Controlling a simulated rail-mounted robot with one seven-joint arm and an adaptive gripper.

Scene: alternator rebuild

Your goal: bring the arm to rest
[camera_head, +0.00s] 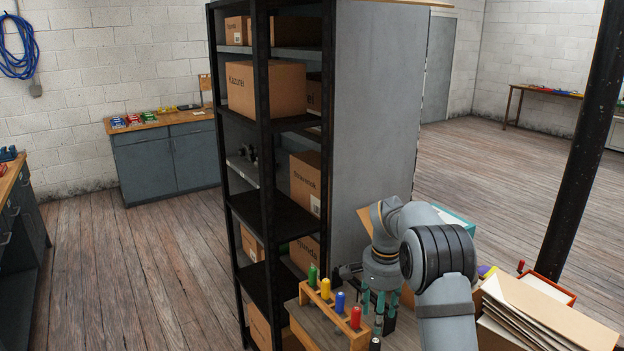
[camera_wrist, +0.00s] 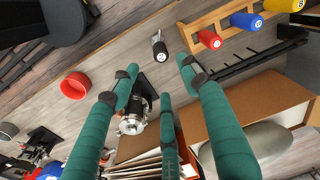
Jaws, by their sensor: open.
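My gripper (camera_head: 376,308) hangs fingers-down over the workbench at the lower right in the head view, below my bent grey arm. Its teal fingers are spread apart in the wrist view (camera_wrist: 160,76). They are open, with nothing held between them. Small parts on the bench show beyond the fingers, including a metal part (camera_wrist: 134,118) and a black-and-grey cylinder (camera_wrist: 160,48). My arm hides part of the bench in the head view.
A wooden rack with coloured handles (camera_head: 325,300) stands close left of my gripper. A tall shelf with boxes (camera_head: 378,110) rises behind it. Cardboard folders (camera_head: 545,310) lie to the right. A red cup (camera_wrist: 75,86) stands on the bench. A dark post (camera_head: 583,140) is at right.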

